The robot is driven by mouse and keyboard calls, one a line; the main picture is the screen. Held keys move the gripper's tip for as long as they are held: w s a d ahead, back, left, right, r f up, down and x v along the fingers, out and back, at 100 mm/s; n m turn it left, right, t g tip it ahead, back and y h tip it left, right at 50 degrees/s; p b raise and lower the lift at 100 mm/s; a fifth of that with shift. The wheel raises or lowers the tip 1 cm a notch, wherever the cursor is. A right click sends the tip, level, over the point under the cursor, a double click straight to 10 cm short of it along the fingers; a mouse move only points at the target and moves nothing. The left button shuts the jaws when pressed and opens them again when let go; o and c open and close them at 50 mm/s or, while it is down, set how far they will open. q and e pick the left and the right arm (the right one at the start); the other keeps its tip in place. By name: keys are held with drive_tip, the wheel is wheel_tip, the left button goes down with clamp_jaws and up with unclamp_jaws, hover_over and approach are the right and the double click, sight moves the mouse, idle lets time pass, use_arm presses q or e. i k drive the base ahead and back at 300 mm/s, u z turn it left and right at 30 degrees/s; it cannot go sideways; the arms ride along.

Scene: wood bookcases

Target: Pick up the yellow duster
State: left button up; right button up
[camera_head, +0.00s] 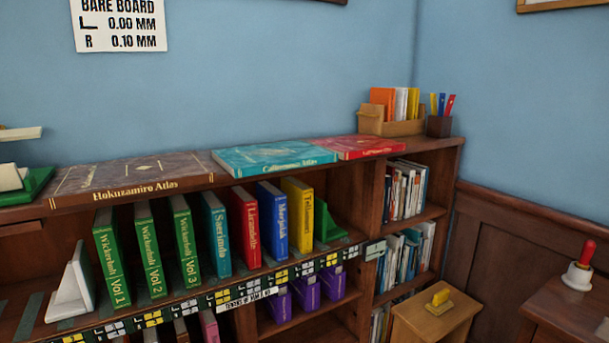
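A small yellow object (439,297), which looks like the yellow duster, sits on a light wooden surface at the lower right. It seems to rest on a paler base or holder, and it is too small to make out in detail. The surface is the top of a small wooden stand (407,318) in front of the bookcase's right end. Neither of my grippers shows in this view, so nothing is seen near or touching the duster.
A wooden bookcase (455,158) runs along the blue wall, with upright books and flat atlases on it. A dark wooden cabinet (570,305) with a red-handled bell (580,270) stands right of the stand. A dark gap separates them. Space above the duster looks clear.

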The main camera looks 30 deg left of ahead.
sight(440, 303)
drive_tip(key=u, duration=0.3)
drive_tip(key=i, duration=1.05)
drive_tip(key=z, duration=0.3)
